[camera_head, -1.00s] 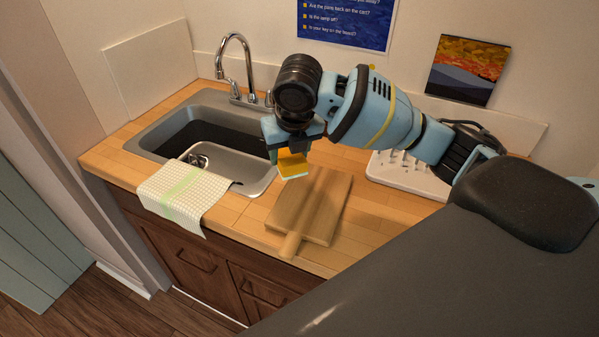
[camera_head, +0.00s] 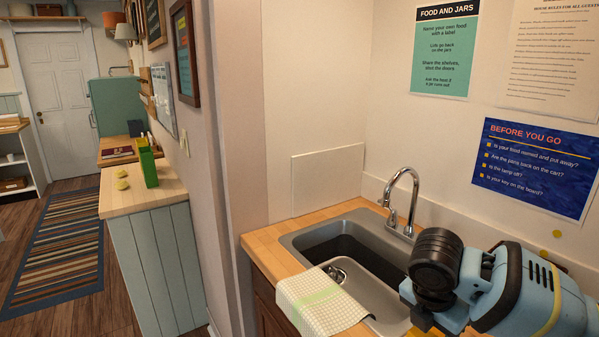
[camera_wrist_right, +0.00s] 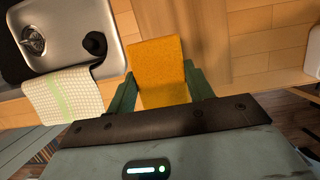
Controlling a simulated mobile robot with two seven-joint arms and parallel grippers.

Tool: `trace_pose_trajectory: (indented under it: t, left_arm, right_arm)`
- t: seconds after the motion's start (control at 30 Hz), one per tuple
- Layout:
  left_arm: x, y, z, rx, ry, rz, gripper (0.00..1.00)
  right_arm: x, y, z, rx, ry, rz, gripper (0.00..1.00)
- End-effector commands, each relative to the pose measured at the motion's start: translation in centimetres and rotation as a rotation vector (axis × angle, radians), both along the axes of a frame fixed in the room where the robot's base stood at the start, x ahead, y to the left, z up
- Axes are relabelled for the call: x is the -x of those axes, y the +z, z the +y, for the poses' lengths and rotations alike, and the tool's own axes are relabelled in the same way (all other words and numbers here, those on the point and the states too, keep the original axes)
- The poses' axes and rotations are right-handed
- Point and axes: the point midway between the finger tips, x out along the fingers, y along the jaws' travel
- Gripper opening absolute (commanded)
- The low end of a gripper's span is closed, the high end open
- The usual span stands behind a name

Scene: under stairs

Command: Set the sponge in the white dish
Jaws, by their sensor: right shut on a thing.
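The yellow-orange sponge (camera_wrist_right: 159,72) is held between the two green fingers of my right gripper (camera_wrist_right: 161,88) in the right wrist view. That gripper is shut on it, and the sponge hangs over the wooden counter beside the sink. In the head view a small yellow part of the sponge (camera_head: 421,319) shows at the bottom edge, under my right wrist. My left gripper is not in view.
The grey sink (camera_head: 350,243) has a chrome tap (camera_head: 402,200) and a checked cloth (camera_head: 320,300) over its front edge. A second counter (camera_head: 145,192) at left holds a green box (camera_head: 147,166) and small yellow things (camera_head: 122,179). Striped rug (camera_head: 60,250) on the floor.

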Motion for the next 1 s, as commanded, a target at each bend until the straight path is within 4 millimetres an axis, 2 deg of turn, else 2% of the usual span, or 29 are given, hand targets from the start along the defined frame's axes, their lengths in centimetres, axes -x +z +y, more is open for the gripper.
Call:
trace_pose_trajectory:
  t: [0.5,1.0]
  left_arm:
    - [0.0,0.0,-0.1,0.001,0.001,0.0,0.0]
    - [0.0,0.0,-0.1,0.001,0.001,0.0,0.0]
  right_arm:
    - [2.7,-1.4,1.7,0.001,-0.771,0.0,0.3]
    - [5.7,-2.6,2.6,0.0,-1.588,-0.001,0.3]
